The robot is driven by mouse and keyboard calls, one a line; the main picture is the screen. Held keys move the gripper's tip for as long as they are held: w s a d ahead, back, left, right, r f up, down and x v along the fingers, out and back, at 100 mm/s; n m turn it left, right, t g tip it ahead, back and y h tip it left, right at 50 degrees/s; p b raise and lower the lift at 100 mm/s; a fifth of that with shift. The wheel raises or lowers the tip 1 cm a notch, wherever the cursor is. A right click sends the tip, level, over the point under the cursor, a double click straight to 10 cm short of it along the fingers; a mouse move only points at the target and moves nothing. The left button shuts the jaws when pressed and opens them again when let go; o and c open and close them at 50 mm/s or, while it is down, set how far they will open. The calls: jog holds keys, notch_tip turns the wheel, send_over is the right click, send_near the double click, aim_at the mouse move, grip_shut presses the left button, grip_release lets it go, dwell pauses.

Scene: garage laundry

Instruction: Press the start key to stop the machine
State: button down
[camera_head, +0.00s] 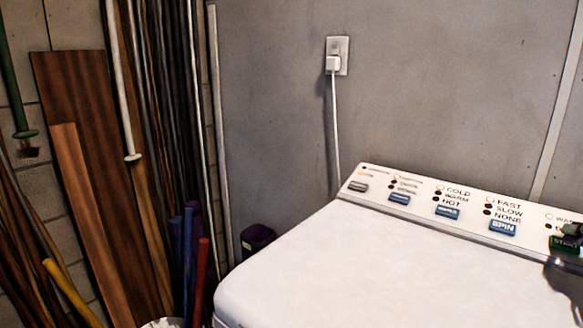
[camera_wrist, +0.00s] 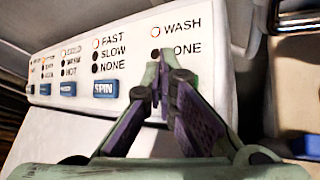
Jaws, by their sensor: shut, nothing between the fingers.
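The white washing machine (camera_head: 330,262) has a sloped control panel along its back. The green start key (camera_head: 563,243) is at the panel's right end, partly covered by my gripper (camera_head: 573,231) at the picture's right edge. In the wrist view my gripper (camera_wrist: 162,78) is shut and empty, its fingertips over the panel just below the WASH and DONE lights. The fingers hide the start key there, and I cannot tell whether they touch it. The light by WASH (camera_wrist: 155,31) has a bright ring; the one by DONE (camera_wrist: 155,54) is dark.
The blue SPIN key (camera_wrist: 105,89) is left of my fingers, with several more keys further left. A white plug (camera_head: 333,64) and cord are on the grey wall behind. Boards (camera_head: 100,170) and poles lean at the left. The machine's lid is clear.

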jog(key=shift+s+r, duration=0.15)
jog(key=shift+r, duration=0.3)
jog(key=shift+s+a+r+p, duration=0.2)
jog(key=shift+s+r+p, duration=0.1)
jog(key=shift+r, duration=0.5)
jog(key=shift+s+a+r+p, duration=0.25)
jog(key=shift+r, duration=0.6)
jog(key=shift+s+a+r+p, duration=0.2)
jog(key=shift+s+r+p, duration=0.1)
jog(key=shift+r, duration=0.5)
